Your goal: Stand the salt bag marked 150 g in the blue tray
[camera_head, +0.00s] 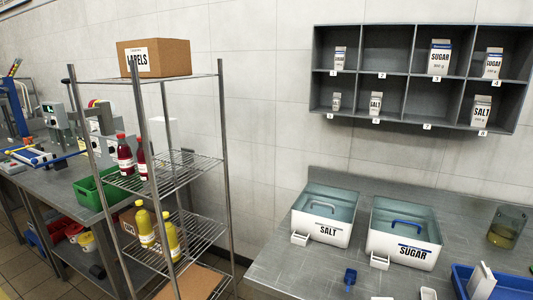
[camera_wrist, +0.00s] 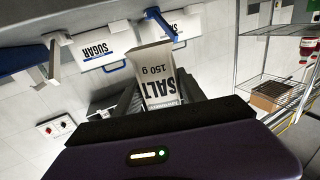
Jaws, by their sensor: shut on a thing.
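The salt bag marked 150 g (camera_wrist: 165,77) is in my gripper (camera_wrist: 160,95) in the wrist view. It is white with dark lettering, and its label appears upside down there. The dark fingers are shut on it from both sides. My gripper does not show in the head view. The blue tray (camera_head: 515,293) is at the lower right of the head view, cut off by the picture edge. A pale bag-like object (camera_head: 480,283) is tilted at its left side; its label cannot be read. I cannot tell the gap between the held bag and the tray.
Open SALT (camera_head: 327,231) and SUGAR (camera_head: 412,252) bins stand on the steel bench, with a blue scoop (camera_head: 349,279) in front. A glass beaker (camera_head: 507,227) is behind the tray. A wall shelf (camera_head: 420,77) holds several bags. A wire rack (camera_head: 165,172) stands left.

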